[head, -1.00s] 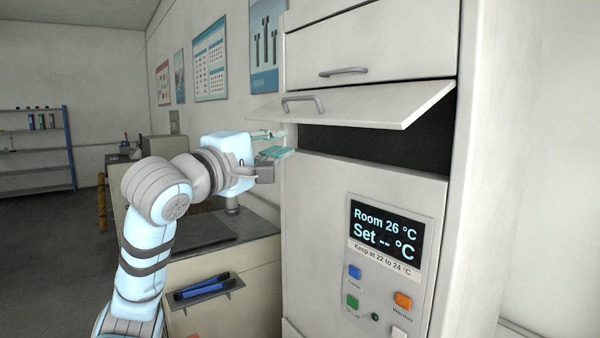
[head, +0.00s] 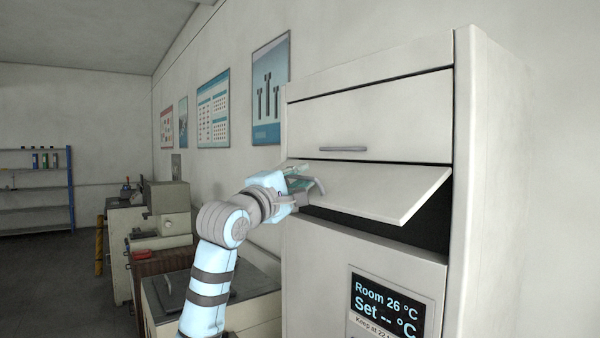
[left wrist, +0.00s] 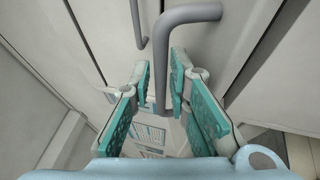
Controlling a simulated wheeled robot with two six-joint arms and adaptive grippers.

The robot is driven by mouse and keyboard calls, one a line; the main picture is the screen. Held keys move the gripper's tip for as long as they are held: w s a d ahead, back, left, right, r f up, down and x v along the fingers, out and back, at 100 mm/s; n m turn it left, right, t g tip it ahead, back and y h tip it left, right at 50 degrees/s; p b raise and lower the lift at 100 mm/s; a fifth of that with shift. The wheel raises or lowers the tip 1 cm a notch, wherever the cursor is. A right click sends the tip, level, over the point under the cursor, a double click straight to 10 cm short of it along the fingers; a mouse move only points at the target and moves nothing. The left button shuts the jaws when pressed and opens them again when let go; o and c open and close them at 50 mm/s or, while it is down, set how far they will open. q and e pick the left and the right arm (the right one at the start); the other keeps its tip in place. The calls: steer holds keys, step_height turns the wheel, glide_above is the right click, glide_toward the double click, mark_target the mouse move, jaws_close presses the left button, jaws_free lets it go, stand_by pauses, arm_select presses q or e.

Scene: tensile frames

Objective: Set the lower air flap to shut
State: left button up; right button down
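The lower air flap (head: 385,190) is a white panel on the front of the white cabinet. It is tilted out, with a dark gap beneath its free edge. Its grey bar handle (head: 319,187) is at the left of the panel. My left gripper (head: 296,172) is at that handle and partly covers the flap's left side. In the left wrist view, the handle (left wrist: 162,70) runs between the spread teal-padded fingers (left wrist: 160,88), with a little room either side. Contact cannot be told. My right gripper is in neither view.
The upper flap (head: 385,120) is closed above, with its own handle (head: 342,149). A display (head: 386,305) is on the cabinet below. A bench (head: 250,300) and machines (head: 165,205) stand to the left. Posters hang on the wall behind.

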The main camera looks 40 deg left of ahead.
arm_select(q)
jaws_close()
steer(key=shift+f, duration=0.1)
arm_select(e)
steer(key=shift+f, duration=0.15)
